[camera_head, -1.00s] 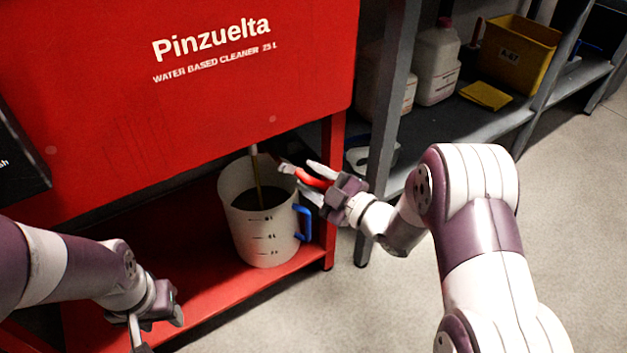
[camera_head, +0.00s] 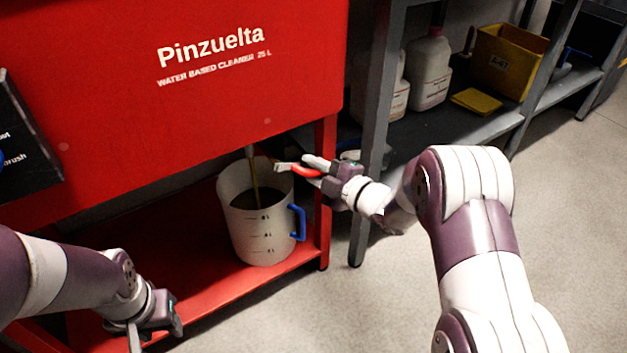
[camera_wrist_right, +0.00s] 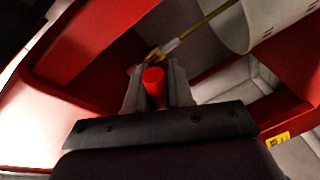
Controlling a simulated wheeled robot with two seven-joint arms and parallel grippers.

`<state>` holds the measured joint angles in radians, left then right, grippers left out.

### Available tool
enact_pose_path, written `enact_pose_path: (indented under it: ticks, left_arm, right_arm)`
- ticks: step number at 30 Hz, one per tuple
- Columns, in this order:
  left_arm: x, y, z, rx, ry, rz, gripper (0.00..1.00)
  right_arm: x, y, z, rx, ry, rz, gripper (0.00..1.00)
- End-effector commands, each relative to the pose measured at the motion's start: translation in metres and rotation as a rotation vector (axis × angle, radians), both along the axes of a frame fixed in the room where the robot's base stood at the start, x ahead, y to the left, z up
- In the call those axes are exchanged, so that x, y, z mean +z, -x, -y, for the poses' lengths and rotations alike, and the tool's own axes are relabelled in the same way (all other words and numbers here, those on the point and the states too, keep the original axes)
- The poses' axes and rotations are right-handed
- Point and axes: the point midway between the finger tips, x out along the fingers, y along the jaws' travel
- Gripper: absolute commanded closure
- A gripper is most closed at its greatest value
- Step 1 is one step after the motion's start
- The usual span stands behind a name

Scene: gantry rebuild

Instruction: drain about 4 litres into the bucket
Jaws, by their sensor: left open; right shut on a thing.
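The bucket (camera_head: 262,240) is a white measuring jug with dark litre marks and a blue handle, upright on the red lower shelf. A thin brown stream (camera_head: 254,178) falls into it from above; dark liquid (camera_head: 256,198) shows inside. I cannot tell which mark its surface matches. My right gripper (camera_head: 309,168) is shut on the red valve lever (camera_wrist_right: 154,80), right of and above the bucket's rim. In the right wrist view the golden stream (camera_wrist_right: 206,21) runs from a brass-coloured outlet (camera_wrist_right: 160,52) toward the bucket. My left gripper (camera_head: 156,332) is open and empty at the lower left.
The red cleaner cabinet (camera_head: 190,115) overhangs the bucket; its red leg (camera_head: 325,200) stands just right of it. A grey rack (camera_head: 374,120) at the right holds white jugs (camera_head: 429,75) and a yellow bin (camera_head: 508,60). The floor (camera_head: 560,220) at right is clear.

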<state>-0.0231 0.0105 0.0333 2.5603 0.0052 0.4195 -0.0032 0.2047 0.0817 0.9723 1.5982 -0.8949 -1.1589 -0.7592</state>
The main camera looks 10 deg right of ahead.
Motion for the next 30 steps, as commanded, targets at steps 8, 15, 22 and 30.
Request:
enact_pose_path:
  ticks: [8, 15, 22, 30]
  left_arm:
    - [0.014, 0.0, 0.0, 0.0, 0.0, 0.0, 0.54]
    - [0.017, 0.0, 0.0, 0.0, 0.0, 0.0, 0.54]
    - [0.019, 0.0, 0.0, 0.0, 0.0, 0.0, 0.54]
    - [0.019, 0.0, 0.0, 0.0, 0.0, 0.0, 0.54]
  right_arm:
    - [0.019, -0.006, 0.005, 0.002, 0.2, 0.072, 1.0]
    - [0.028, -0.006, 0.007, 0.001, 0.323, 0.116, 1.0]
    - [0.032, -0.007, 0.007, 0.0, 0.382, 0.136, 1.0]
    - [0.033, -0.007, 0.007, 0.001, 0.396, 0.143, 1.0]
